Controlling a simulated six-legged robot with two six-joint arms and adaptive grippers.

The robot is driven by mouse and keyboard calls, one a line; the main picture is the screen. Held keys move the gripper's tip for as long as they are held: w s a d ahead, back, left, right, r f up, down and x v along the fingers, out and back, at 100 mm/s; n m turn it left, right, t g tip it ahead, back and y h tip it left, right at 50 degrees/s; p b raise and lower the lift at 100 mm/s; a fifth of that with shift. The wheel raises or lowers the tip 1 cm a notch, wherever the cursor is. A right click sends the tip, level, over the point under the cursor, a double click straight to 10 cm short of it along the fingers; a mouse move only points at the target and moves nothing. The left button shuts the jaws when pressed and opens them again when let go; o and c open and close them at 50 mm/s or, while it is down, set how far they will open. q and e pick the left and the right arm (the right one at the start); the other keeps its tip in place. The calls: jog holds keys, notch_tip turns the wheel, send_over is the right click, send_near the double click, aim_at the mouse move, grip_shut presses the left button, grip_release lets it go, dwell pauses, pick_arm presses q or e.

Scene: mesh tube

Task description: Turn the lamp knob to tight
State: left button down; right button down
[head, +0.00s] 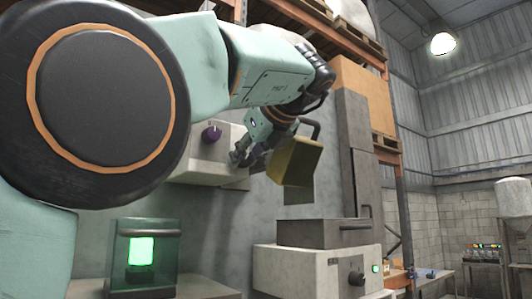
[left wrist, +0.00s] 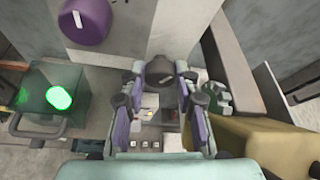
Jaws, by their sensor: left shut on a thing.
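A pale control box (head: 190,172) on the grey wall carries a round purple knob (head: 211,133). The purple knob, with a white mark, also shows in the left wrist view (left wrist: 85,21). My left gripper (head: 246,152) is at the box's right part, to the right of and slightly below that knob. Its fingers are shut on a dark round knob (left wrist: 165,68), seen between the fingertips in the left wrist view. The fingers hide most of this knob in the head view. A lit green lamp (head: 140,251) stands in a housing below. My right gripper does not show.
A yellow block-like thing (head: 304,165) with a dark handle is close right of my left gripper. Below right, a pale cabinet (head: 300,275) has a black knob (head: 355,278) and a grey tray (head: 325,233) on top. Orange racking rises behind.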

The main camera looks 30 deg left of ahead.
pick_arm(q)
jog(key=shift+w+f+m+g, duration=0.1)
jog(key=shift+f+m+g, duration=0.1)
jog(key=shift+m+g, duration=0.15)
dwell(0.4)
jog(key=c, duration=1.4)
grip_release()
jog(key=o, duration=0.3)
jog(key=shift+d+r, duration=0.1)
jog(key=shift+d, duration=0.15)
jog(key=shift+o, duration=0.6)
jog(key=shift+s+r, duration=0.1)
jog(key=shift+s, duration=0.1)
jog(key=shift+a, duration=0.2)
